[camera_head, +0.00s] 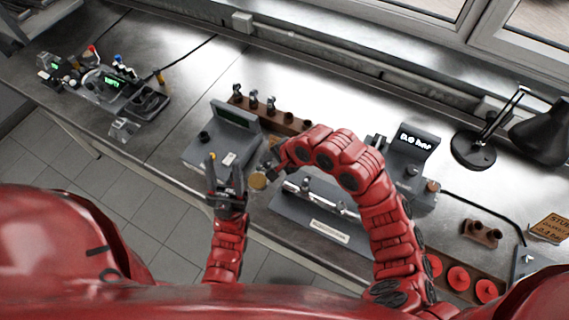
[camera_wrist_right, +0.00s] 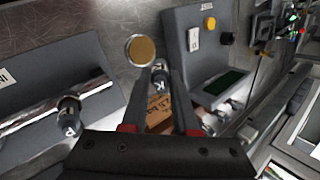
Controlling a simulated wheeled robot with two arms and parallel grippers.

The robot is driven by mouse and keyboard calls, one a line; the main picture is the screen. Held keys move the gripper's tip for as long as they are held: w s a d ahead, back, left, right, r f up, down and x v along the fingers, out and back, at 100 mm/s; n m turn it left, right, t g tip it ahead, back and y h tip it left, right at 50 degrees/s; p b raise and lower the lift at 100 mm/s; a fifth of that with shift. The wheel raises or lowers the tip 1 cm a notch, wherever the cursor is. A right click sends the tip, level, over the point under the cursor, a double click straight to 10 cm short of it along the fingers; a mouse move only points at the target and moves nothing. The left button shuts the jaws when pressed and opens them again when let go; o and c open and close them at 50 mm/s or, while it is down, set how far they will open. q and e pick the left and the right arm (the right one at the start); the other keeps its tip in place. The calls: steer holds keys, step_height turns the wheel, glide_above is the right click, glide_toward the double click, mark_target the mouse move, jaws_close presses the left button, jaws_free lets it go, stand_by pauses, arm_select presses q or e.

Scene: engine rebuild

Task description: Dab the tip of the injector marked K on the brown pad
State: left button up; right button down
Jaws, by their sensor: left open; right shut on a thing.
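My right gripper (camera_head: 272,168) is shut on a small grey injector marked K (camera_wrist_right: 160,80), which shows between the fingers in the right wrist view. The round brown pad (camera_wrist_right: 140,50) lies just beyond the fingertips there, beside the injector. In the head view the pad (camera_head: 258,181) is at the front left of the right gripper. I cannot tell whether the injector tip touches the pad. My left gripper (camera_head: 224,170) is open and empty, left of the pad, with its fingers pointing up in the picture.
A rack (camera_head: 290,118) with several injectors stands behind. A grey device with a screen (camera_head: 222,135) is left of the right gripper. A rail fixture (camera_head: 322,218) is in front, holding another injector (camera_wrist_right: 68,118). A gauge unit (camera_head: 408,155) and lamp (camera_head: 480,148) stand right.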

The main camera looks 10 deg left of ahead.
steer(key=shift+s+a, duration=0.15)
steer(key=shift+a, duration=0.05)
steer(key=shift+a+f+b, duration=0.2)
steer(key=shift+f+b, duration=0.05)
steer(key=shift+b, duration=0.05)
step_height(320, 180, down, 6)
steer(key=b, duration=0.5)
steer(key=shift+a+r, duration=0.15)
steer(key=shift+r, duration=0.1)
steer(key=shift+f, duration=0.45)
stand_by(0.4)
steer(key=shift+f, duration=0.1)
stand_by(1.4)
step_height(320, 180, up, 7)
steer(key=p, duration=0.6)
stand_by(0.8)
